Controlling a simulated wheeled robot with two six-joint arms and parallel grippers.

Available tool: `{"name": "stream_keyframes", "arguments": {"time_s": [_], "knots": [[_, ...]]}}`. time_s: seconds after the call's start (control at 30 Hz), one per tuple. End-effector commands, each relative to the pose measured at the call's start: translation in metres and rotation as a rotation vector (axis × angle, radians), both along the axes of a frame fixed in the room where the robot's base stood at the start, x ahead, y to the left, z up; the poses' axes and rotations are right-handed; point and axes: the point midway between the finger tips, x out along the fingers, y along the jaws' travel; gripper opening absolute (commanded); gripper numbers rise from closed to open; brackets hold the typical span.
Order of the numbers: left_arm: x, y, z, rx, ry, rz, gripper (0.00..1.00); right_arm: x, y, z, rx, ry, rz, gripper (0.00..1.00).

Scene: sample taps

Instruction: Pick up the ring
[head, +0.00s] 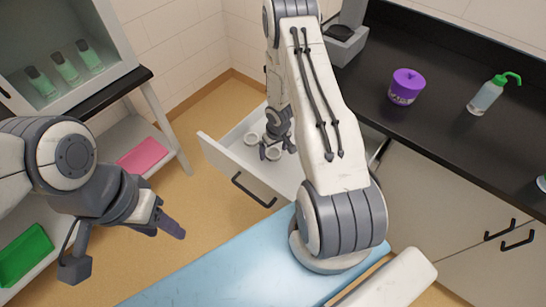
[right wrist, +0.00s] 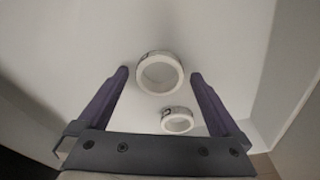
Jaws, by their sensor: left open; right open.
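Two white rings lie on the floor of an open drawer (head: 222,158). In the head view one ring (head: 251,134) is left of my right gripper (head: 277,152) and another ring (head: 273,159) is close by its fingers. The right wrist view shows a larger-looking ring (right wrist: 160,90) between the open fingertips and a smaller-looking ring (right wrist: 177,128) nearer the gripper base, also between the fingers. Neither ring is gripped. I cannot tell how high the fingertips are above them. My left gripper (head: 127,250) is open and empty, away from the drawer at the left.
The drawer walls stand close around my right gripper. A shelf with a pink item (head: 143,154) and a green item (head: 25,255) stands at left.

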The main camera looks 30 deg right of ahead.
Motion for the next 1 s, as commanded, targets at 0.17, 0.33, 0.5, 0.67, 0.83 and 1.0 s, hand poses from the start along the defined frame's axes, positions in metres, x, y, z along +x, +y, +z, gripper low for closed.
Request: {"name": "stream_keyframes", "arguments": {"time_s": [0.17, 0.33, 0.5, 0.67, 0.83, 1.0], "knots": [[0.000, 0.000, -0.002, 0.000, 0.000, 0.000, 0.50, 0.001, 0.000, -0.004, -0.001, -0.002, 0.000, 1.00], [0.000, 0.000, -0.001, 0.000, 0.000, 0.000, 0.50, 0.001, -0.001, -0.003, -0.001, -0.001, 0.000, 0.77], [0.000, 0.000, -0.001, 0.000, 0.000, 0.000, 0.50, 0.001, -0.001, -0.003, -0.001, -0.001, 0.000, 0.15], [0.000, 0.000, -0.001, 0.000, 0.000, 0.000, 0.50, 0.001, -0.001, -0.003, -0.001, -0.001, 0.000, 0.14], [0.000, 0.000, 0.002, 0.000, 0.000, 0.000, 0.50, 0.001, -0.001, 0.001, -0.001, -0.001, 0.000, 0.14], [0.000, 0.000, 0.014, 0.000, 0.000, 0.000, 0.50, 0.001, 0.000, 0.018, 0.000, -0.002, 0.000, 0.14]]}}
